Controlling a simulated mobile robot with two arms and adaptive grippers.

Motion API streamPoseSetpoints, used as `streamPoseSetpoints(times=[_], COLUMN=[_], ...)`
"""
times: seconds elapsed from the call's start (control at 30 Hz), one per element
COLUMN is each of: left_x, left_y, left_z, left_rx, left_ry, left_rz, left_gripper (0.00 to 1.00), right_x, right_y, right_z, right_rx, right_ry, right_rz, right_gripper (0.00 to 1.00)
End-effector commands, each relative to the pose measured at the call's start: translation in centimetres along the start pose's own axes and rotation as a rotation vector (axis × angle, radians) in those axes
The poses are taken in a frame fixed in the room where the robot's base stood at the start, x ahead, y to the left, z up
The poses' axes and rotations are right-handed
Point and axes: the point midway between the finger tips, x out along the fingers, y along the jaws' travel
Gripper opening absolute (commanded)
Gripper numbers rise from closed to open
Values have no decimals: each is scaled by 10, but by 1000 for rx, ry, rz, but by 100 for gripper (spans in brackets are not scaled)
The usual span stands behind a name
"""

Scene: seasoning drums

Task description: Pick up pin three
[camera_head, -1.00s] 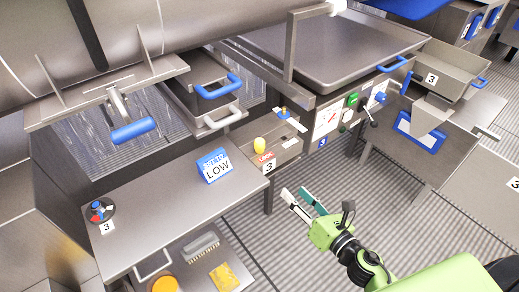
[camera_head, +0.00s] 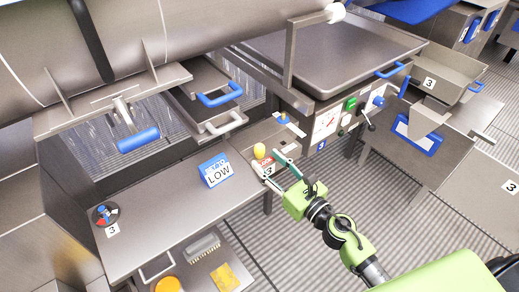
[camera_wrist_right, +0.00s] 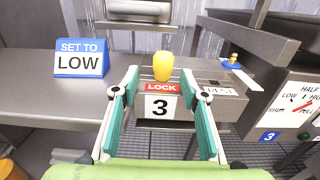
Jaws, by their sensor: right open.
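The pin with a yellow knob (camera_head: 259,151) stands upright behind a red and white plate marked LOCK 3 (camera_head: 267,165). In the right wrist view the yellow knob (camera_wrist_right: 163,66) stands just above the LOCK 3 plate (camera_wrist_right: 162,102). My right gripper (camera_head: 270,165) is at the front of this plate, short of the knob. In the right wrist view its teal-padded fingers (camera_wrist_right: 163,88) are spread on either side of the plate and the knob, with nothing between them touching. My left gripper is not in view.
A blue SET TO LOW sign (camera_head: 215,170) stands on the steel table to the left. A smaller blue and yellow piece (camera_head: 283,118) is behind the pin. A control panel (camera_head: 326,124) with buttons is to the right. A dial (camera_head: 106,214) is at the far left.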

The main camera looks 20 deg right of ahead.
Motion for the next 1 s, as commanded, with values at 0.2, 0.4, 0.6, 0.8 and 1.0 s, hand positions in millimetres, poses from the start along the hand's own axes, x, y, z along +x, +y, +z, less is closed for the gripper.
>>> streamPoseSetpoints(times=[0.2,0.4,0.6,0.8,1.0], left_x=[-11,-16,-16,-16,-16], left_y=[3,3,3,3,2], left_z=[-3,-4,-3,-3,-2], left_rx=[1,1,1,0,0], left_ry=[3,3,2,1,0], left_rz=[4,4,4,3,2], left_gripper=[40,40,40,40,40], right_x=[23,48,53,53,52], right_y=[-4,-4,-4,-4,-4], right_z=[5,4,2,2,2], right_rx=[1,1,0,0,0], right_ry=[-2,-1,0,0,0], right_rz=[-2,0,0,0,0], right_gripper=[40,40,40,17,0])
